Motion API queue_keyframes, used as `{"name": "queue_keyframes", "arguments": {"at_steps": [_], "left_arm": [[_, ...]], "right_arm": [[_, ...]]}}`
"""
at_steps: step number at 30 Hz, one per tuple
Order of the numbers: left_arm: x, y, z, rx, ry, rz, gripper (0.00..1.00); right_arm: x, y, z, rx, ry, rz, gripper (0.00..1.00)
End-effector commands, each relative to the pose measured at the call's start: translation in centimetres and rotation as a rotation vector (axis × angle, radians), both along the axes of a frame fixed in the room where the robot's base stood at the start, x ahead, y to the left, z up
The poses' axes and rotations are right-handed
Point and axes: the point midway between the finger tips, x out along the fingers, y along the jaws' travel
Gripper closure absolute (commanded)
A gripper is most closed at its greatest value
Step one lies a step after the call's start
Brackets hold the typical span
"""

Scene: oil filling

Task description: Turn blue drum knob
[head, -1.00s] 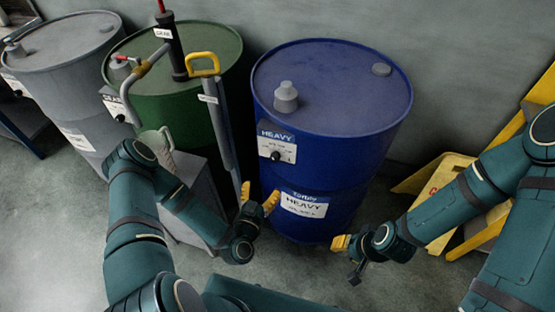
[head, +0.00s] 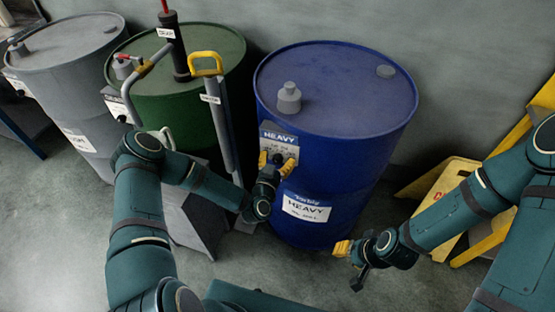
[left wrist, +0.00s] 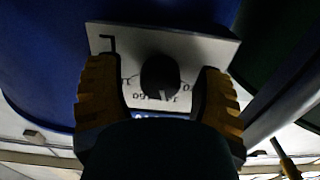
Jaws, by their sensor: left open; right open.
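The blue drum (head: 340,120) stands upright in the middle of the head view, with a "HEAVY" label plate (head: 279,140) on its front. The black knob (left wrist: 160,76) sits on this plate in the left wrist view, with a dial scale beside it. My left gripper (head: 276,162) is open in front of the plate. In the left wrist view its yellow fingers (left wrist: 160,98) stand on both sides of the knob, with gaps between. In the head view the gripper hides the knob. My right gripper (head: 343,248) hangs at the drum's lower right, apart from it.
A green drum (head: 215,60) with a pump and a yellow-handled trolley (head: 206,64) stands left of the blue drum. A yellow stand (head: 437,190) is at the right. Grey floor lies in front.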

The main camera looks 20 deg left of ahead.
Motion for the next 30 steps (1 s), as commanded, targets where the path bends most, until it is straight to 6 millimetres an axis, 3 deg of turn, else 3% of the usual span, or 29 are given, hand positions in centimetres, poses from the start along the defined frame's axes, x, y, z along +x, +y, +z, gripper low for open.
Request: {"name": "queue_keyframes", "arguments": {"at_steps": [6, 12, 23, 30], "left_arm": [[-0.01, -0.02, 0.0, 0.0, 0.0, 0.0, 0.34], [-0.02, -0.01, -0.01, 0.0, 0.0, 0.0, 0.99], [0.01, -0.05, 0.07, 0.02, -0.002, -0.001, 1.0], [0.02, -0.18, 0.18, 0.132, -0.006, -0.003, 1.0]], "right_arm": [[0.01, 0.0, 0.01, 0.0, 0.0, 0.0, 0.61], [0.0, 0.01, 0.01, 0.0, 0.0, 0.0, 0.61], [-0.02, 0.0, 0.12, 0.0, 0.0, 0.0, 0.61], [-0.11, 0.02, 0.58, 0.0, 0.002, 0.001, 0.61]]}}
